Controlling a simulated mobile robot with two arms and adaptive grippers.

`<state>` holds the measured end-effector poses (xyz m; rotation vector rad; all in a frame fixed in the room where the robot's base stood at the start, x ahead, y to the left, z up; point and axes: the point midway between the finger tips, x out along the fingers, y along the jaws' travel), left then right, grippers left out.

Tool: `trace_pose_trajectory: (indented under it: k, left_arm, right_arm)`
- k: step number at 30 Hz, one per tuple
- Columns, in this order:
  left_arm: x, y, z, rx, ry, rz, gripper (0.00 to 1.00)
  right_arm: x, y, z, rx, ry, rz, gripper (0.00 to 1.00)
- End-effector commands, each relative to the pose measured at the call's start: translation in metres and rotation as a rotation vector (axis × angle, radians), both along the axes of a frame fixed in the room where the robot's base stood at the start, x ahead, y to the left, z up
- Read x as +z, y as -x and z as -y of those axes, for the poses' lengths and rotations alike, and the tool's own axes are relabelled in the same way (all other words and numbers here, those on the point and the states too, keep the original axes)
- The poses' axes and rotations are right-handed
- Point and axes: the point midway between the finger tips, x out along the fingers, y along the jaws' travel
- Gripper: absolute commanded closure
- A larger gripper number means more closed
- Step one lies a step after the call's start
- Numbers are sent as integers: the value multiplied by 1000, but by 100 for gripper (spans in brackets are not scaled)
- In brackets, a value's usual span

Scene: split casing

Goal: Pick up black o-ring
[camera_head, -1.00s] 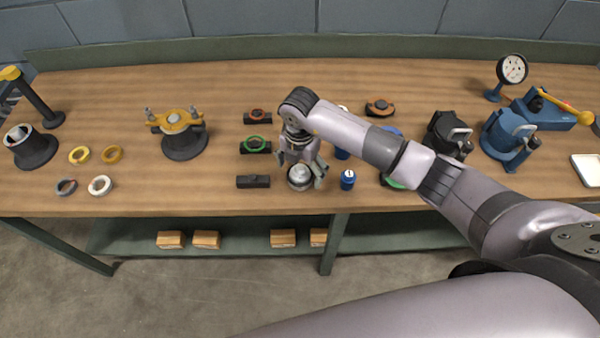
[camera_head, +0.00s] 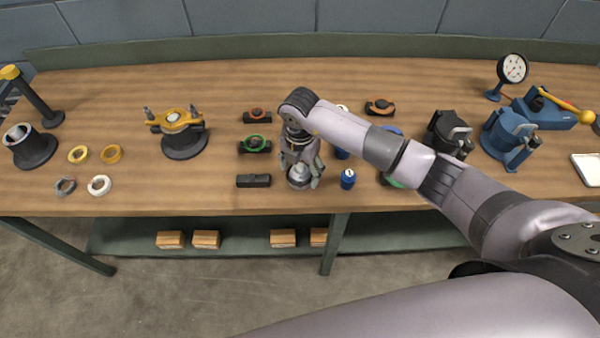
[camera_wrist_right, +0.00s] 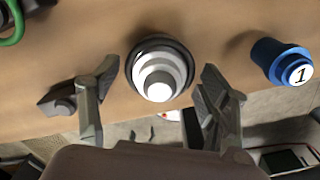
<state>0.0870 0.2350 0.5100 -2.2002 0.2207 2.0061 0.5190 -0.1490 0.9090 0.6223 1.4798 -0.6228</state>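A silver stepped cone (camera_head: 299,173) stands on the table near its front edge. In the wrist view the cone (camera_wrist_right: 159,85) has a dark ring (camera_wrist_right: 186,52) around its wide base. This looks like the black o-ring, though I cannot tell it surely from a dark base. My right gripper (camera_head: 301,176) points down over the cone. In the wrist view its fingers (camera_wrist_right: 157,80) stand one on each side of the cone, with a gap to each, and hold nothing. My left gripper is not in view.
A black block (camera_head: 253,181) lies left of the cone, and a blue cylinder marked 1 (camera_head: 348,178) stands close on its right. Behind the block are black holders with a green ring (camera_head: 255,144) and an orange ring (camera_head: 257,115). The table's front edge (camera_head: 220,213) is near.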

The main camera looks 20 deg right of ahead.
Motion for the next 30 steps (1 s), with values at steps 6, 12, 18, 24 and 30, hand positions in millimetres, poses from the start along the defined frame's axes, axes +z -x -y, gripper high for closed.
trace_pose_trajectory:
  k: [6, 12, 18, 24, 30]
  left_arm:
    - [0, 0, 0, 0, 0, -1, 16]
    - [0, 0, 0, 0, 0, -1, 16]
    - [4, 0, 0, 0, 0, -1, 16]
    - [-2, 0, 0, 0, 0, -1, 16]
    - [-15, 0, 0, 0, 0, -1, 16]
  right_arm:
    - [0, 0, 0, 0, 0, 0, 47]
    - [0, 0, 0, 0, 0, 0, 51]
    - [5, 0, 0, 0, 0, 0, 51]
    - [23, -2, 0, 1, -2, 5, 51]
    - [68, -2, 0, 1, -1, 9, 51]
